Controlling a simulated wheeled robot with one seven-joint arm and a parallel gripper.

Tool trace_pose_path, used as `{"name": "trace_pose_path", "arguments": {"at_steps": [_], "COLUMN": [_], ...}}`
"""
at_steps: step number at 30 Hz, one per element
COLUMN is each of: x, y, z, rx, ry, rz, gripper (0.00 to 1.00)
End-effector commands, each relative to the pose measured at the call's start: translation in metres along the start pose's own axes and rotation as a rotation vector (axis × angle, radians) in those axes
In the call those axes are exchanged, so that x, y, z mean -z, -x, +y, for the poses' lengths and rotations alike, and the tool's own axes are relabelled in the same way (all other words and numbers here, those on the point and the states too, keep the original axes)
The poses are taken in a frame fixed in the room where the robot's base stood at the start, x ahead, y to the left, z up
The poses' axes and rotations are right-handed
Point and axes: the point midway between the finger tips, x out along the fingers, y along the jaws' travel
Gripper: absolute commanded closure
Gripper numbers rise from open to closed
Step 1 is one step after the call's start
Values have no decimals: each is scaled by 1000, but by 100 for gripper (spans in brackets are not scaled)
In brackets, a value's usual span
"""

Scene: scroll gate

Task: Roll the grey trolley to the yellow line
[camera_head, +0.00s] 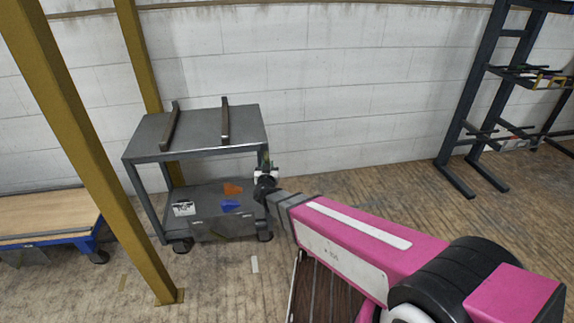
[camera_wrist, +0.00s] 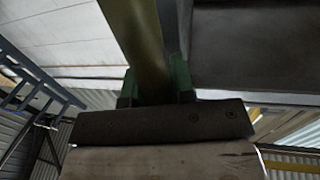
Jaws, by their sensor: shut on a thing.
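The grey trolley (camera_head: 198,130) stands upright left of centre in the head view, close to the white wall. It has two decks on castors. My gripper (camera_head: 266,173) is at the trolley's right side, by its near right upright. In the wrist view, the green fingers of my gripper (camera_wrist: 154,90) are shut on an olive bar (camera_wrist: 143,40), which seems to be part of the trolley. A dark grey surface fills the upper right there. I cannot make out a clear yellow line on the floor.
Yellow posts (camera_head: 95,150) stand in front of and behind the trolley's left side. A blue-framed wooden platform cart (camera_head: 50,215) is at far left. A dark rack (camera_head: 480,100) stands at right. The floor between trolley and rack (camera_head: 370,185) looks clear.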

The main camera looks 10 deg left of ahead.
Motion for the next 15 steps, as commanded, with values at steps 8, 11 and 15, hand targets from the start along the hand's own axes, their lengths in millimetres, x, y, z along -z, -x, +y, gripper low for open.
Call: {"name": "trace_pose_path", "arguments": {"at_steps": [8, 11, 15], "x": [0, -1, 0], "y": [14, 19, 26], "z": [-82, -110, -146], "rx": [7, 7, 6], "ry": [0, 0, 0], "rz": [2, 2, 2], "gripper": [100, 100, 100]}}
